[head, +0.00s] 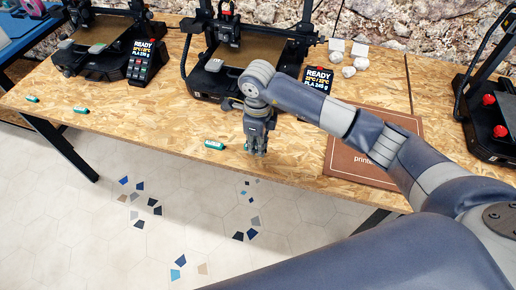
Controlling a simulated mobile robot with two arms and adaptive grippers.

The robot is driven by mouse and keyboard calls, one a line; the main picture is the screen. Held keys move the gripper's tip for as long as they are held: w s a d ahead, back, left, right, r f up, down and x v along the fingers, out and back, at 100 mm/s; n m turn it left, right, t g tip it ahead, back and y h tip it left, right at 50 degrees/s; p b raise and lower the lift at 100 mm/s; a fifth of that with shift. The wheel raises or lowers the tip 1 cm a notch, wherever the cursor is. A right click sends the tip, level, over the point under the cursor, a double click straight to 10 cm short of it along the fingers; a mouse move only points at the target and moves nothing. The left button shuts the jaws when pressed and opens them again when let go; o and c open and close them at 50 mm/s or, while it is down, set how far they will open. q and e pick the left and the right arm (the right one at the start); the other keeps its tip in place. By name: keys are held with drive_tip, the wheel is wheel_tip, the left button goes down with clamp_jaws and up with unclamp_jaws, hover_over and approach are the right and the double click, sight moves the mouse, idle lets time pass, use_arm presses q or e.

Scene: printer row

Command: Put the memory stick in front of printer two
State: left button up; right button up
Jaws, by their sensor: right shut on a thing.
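My right gripper (257,149) points down just above the table's front edge, in front of the middle printer (243,55). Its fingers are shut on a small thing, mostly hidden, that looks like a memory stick. A small teal stick-like piece (214,145) lies on the table just left of the gripper. Two more such teal pieces lie near the front edge farther left, one at the far left (32,99) and one in front of the left printer (81,110). My left gripper is not in view.
The left printer (115,50) and the middle printer both have lit READY screens. Pale crumpled balls (348,71) lie right of the middle printer. A brown printed mat (345,150) lies partly under my right arm. Another black printer (490,125) stands at the right edge.

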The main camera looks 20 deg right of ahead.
wheel_tip(320, 180, down, 2)
drive_tip(key=shift+s+f+p, duration=0.1)
drive_tip(key=shift+f+p, duration=0.1)
drive_tip(key=shift+p, duration=0.1)
drive_tip(key=shift+f, duration=0.3)
drive_tip(key=shift+f, duration=0.1)
drive_tip(key=o, duration=0.3)
drive_tip(key=shift+f, duration=0.1)
drive_tip(key=o, duration=0.5)
drive_tip(key=shift+c, duration=0.2)
